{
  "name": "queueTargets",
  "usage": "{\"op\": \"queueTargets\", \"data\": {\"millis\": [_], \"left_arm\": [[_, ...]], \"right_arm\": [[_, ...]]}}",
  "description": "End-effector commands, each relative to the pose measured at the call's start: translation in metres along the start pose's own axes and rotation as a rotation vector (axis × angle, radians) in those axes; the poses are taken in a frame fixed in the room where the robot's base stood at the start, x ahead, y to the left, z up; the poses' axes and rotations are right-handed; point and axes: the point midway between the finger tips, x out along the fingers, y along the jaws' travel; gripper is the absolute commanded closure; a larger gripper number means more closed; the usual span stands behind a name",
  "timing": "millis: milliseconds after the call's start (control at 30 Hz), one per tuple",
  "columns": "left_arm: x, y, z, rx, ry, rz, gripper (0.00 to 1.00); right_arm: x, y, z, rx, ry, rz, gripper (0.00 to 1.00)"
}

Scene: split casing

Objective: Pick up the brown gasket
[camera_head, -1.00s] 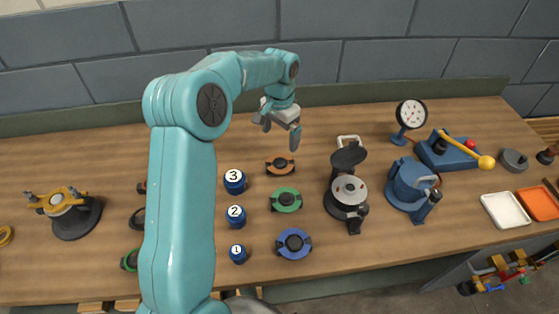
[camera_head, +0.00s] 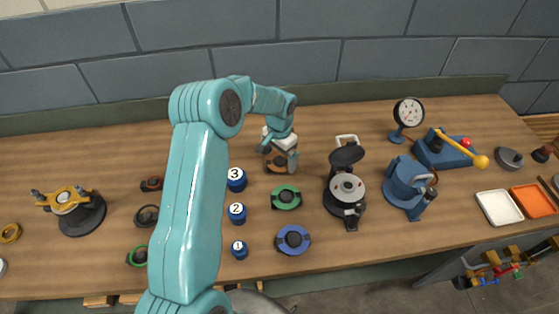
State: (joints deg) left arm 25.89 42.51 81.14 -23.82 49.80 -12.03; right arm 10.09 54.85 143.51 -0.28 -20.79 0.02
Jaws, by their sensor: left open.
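The brown gasket (camera_head: 277,163) lies on the wooden bench near the middle, behind the green gasket, around a dark centre piece. My left gripper (camera_head: 278,160) is open and low over it, pointing down, with a finger on either side of its middle. The gripper hides part of the gasket. I cannot tell whether the fingers touch it. My right gripper is not in view.
The green gasket (camera_head: 286,197) and blue gasket (camera_head: 293,240) lie in front. Blue numbered weights (camera_head: 237,179) stand to the left. A dark casing with a raised lid (camera_head: 346,188) stands to the right. Bare bench lies behind the gasket.

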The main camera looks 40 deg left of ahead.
Motion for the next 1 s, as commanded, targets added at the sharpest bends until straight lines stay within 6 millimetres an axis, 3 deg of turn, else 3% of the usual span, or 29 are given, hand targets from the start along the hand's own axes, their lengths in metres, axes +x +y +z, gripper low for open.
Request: {"op": "queueTargets", "data": {"millis": [867,900,1000], "left_arm": [[0.0046,0.0003,0.0000,0.001,0.000,0.000,0.00],[0.0046,0.0003,0.0000,0.001,0.000,0.000,0.06],[0.0046,0.0003,0.0000,0.001,0.000,0.000,0.39]], "right_arm": [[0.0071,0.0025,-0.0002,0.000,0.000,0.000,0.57],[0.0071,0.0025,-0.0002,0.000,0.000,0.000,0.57],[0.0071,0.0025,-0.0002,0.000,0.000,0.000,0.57]]}}
